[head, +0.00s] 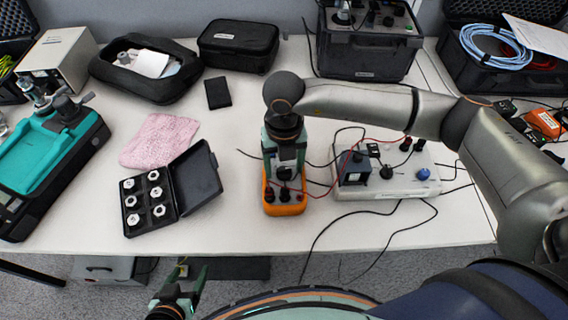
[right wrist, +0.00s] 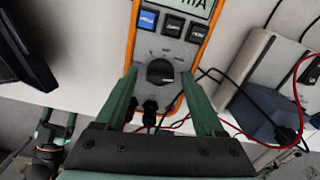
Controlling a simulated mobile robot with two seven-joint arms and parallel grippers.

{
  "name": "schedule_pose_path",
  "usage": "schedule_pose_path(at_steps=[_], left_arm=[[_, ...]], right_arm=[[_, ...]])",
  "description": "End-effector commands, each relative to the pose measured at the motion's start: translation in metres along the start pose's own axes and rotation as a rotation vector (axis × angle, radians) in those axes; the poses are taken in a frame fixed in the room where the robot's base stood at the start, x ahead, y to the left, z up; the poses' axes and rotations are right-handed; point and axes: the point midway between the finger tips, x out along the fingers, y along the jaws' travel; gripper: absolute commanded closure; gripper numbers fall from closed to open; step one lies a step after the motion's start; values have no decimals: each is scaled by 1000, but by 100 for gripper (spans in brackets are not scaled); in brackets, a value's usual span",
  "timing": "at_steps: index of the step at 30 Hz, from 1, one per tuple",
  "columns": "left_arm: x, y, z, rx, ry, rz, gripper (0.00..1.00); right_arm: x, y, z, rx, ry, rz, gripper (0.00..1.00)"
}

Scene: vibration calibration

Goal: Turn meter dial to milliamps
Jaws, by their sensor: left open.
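The orange multimeter (head: 285,208) lies on the table below my right gripper (head: 285,172), which hides part of it. In the right wrist view, its round dark dial (right wrist: 160,71) sits on a grey face below a row of buttons (right wrist: 172,24). The display (right wrist: 190,6) is cut off by the frame edge; letters that look like "mA" show on it. My right gripper (right wrist: 159,78) is open, one finger on each side of the dial, with gaps visible. My left gripper (head: 181,286) is open and empty in front of the table.
A grey box with knobs (head: 390,178) and red and black leads stands right of the meter. An open black case of fittings (head: 135,225) and a pink cloth (head: 160,140) lie to the left. The table is bare just left of the meter.

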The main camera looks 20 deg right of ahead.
Motion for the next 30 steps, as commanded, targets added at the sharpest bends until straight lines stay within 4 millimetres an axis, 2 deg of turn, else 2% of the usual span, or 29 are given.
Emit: schedule_pose_path(at_steps=[7, 11, 14, 24, 30], left_arm=[[0, 0, 0, 0, 0, -1, 26], [0, 0, 0, 0, 0, -1, 26], [-1, -1, 0, 0, 0, -1, 26], [-2, -2, -2, 0, 4, -4, 26], [-2, -2, -2, 0, 5, -5, 26]], right_arm=[[0, 0, 0, -1, 0, 0, 26], [-8, 0, 1, -1, -3, 1, 26], [-22, 0, 1, -1, -4, 2, 26], [-94, 0, 1, -1, -5, 2, 26], [-119, 0, 0, -1, -2, 0, 26]])
